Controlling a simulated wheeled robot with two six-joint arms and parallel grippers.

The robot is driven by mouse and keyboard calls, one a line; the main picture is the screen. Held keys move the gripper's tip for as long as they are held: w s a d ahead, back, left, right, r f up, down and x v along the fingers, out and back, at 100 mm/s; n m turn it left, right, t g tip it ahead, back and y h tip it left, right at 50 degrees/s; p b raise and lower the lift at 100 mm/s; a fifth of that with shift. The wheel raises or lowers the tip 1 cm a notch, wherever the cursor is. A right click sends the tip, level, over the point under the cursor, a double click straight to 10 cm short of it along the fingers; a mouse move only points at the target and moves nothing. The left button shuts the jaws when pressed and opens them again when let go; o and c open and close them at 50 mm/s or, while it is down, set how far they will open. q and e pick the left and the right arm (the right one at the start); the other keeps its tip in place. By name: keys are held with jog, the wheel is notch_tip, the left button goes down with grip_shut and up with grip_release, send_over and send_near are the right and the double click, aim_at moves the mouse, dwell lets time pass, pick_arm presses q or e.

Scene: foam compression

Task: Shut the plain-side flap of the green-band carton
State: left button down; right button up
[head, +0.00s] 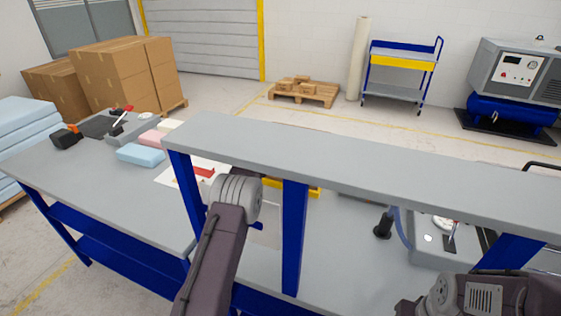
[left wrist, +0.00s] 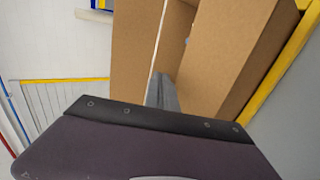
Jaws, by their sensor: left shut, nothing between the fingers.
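In the left wrist view a brown cardboard carton fills the upper middle and right. One narrow brown panel (left wrist: 137,60) stands left of a pale gap and a wider brown panel (left wrist: 225,55) stands right of it. No green band shows, so I cannot tell which side is the plain one. My left gripper (left wrist: 160,78) is shut and empty, its grey fingers at the lower end of the gap; I cannot tell if they touch the cardboard. In the head view my left arm and the bench shelf hide the fingers and most of the carton. My right gripper is out of view.
A grey raised shelf (head: 350,160) on blue posts (head: 294,235) crosses the bench in front of my left arm. Blue and pink foam blocks (head: 141,154) lie at the bench's left. A grey device (head: 440,238) stands right. A yellow edge (left wrist: 285,65) runs beside the carton.

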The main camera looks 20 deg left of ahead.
pick_arm(q)
jog(key=shift+w+d+f, duration=0.15)
jog(key=shift+d+f, duration=0.05)
jog(key=shift+a, duration=0.1)
dwell(0.4)
jog(key=shift+r+p, duration=0.85)
